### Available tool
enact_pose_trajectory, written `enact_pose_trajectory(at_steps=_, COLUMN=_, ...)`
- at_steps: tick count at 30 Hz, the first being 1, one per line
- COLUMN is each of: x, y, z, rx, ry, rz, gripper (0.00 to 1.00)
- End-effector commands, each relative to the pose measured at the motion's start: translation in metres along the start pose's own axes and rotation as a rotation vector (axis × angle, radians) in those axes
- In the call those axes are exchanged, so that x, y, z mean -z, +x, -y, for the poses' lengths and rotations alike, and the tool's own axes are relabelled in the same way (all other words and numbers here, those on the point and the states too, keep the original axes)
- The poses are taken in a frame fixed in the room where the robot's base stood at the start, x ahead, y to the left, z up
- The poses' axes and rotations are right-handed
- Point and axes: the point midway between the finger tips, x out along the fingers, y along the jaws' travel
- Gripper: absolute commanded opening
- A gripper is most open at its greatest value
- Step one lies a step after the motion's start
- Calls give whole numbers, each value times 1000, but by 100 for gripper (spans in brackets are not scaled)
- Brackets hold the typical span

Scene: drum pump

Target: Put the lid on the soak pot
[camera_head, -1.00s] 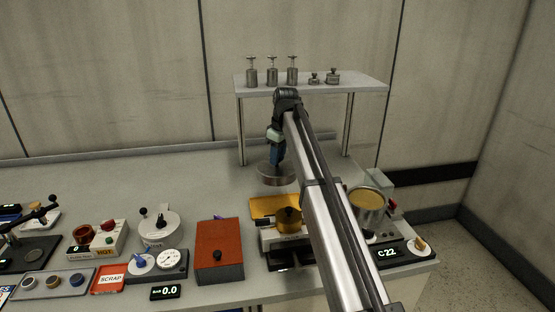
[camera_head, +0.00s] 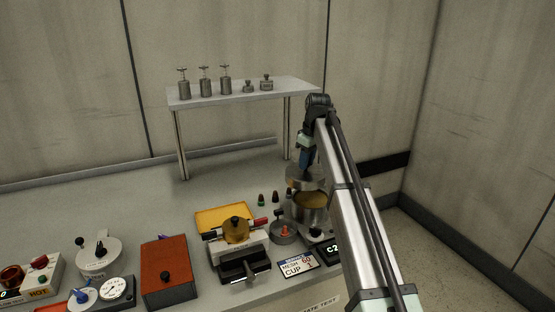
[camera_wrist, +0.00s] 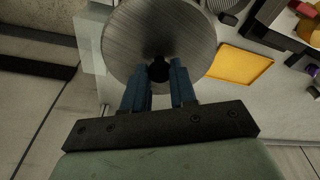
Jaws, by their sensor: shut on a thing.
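The lid is a round brushed-metal disc (camera_head: 300,181), and it fills the upper middle of the wrist view (camera_wrist: 150,35). My gripper (camera_head: 306,163) is shut on the lid's dark central knob; its blue fingers (camera_wrist: 160,80) show on either side of the knob in the wrist view. The soak pot (camera_head: 312,216) is a metal pot with yellowish-brown contents, at the right of the bench. The lid is above the pot, toward its back left, and apart from it. The pot's rim and contents still show below the lid. The pot is hidden in the wrist view.
My arm covers the bench's right end. Small bottles (camera_head: 262,199) and a round metal dish (camera_head: 284,235) stand left of the pot. A yellow tray (camera_head: 215,217) and a device with an amber dome (camera_head: 236,231) are farther left. A shelf (camera_head: 240,96) stands behind.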

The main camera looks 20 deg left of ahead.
Motion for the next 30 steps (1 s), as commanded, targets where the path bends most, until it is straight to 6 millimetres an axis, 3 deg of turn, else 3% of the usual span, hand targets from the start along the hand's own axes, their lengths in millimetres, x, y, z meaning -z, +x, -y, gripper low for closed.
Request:
enact_pose_trajectory(at_steps=3, x=-29, y=-2, z=1, rx=-9, ry=52, rz=2, gripper=0)
enact_pose_trajectory(at_steps=5, x=-35, y=0, z=9, rx=-11, ry=85, rz=6, gripper=0)
enact_pose_trajectory(at_steps=12, x=-34, y=1, z=8, rx=-12, ry=182, rz=12, gripper=0)
enact_pose_trajectory(at_steps=30, x=-36, y=20, z=8, rx=-12, ry=189, rz=11, gripper=0)
